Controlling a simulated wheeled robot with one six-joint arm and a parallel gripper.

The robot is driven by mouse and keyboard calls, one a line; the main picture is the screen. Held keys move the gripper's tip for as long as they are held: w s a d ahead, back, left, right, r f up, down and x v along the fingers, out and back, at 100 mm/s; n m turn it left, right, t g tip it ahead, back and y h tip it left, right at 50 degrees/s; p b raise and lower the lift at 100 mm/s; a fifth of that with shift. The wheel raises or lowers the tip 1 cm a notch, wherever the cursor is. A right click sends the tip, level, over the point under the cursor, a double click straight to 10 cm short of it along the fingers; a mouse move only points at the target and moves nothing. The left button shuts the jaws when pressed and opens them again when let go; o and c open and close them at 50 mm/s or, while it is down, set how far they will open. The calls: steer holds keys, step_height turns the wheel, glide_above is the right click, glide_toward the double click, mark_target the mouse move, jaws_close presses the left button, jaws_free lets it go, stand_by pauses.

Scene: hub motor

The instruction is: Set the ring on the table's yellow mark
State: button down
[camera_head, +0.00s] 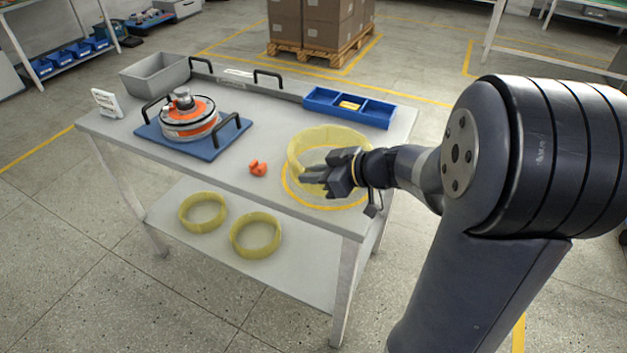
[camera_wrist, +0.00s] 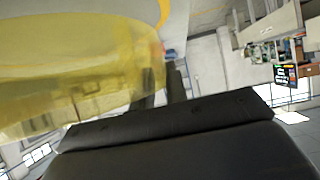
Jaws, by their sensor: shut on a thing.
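A translucent yellow ring (camera_head: 307,143) is at the right end of the table in the head view. My gripper (camera_head: 312,180) is shut on its near side. The yellow mark (camera_head: 312,203) is a circle painted on the tabletop, showing below and around the ring's near side. The ring appears a little above the tabletop and set toward the far side of the mark; the exact gap cannot be told. In the wrist view the ring (camera_wrist: 70,85) fills the left side, and a yellow arc of the mark (camera_wrist: 164,12) shows behind it. My gripper hides part of the mark.
An orange clip-like part (camera_head: 258,168) lies left of the mark. A blue divided tray (camera_head: 350,107) stands behind the ring. A hub motor (camera_head: 188,118) sits on a blue plate (camera_head: 205,148) at left. Two more yellow rings (camera_head: 203,212) lie on the lower shelf (camera_head: 185,247).

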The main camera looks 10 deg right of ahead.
steer(key=shift+f, duration=0.9)
steer(key=shift+f+b, duration=0.2)
steer(key=shift+b, duration=0.2)
steer(key=c, duration=1.4)
jaws_free()
steer(key=shift+o, duration=0.2)
steer(key=shift+r, duration=0.15)
steer(key=shift+r+p, duration=0.15)
steer(key=shift+p, duration=0.35)
steer(key=v, duration=1.2)
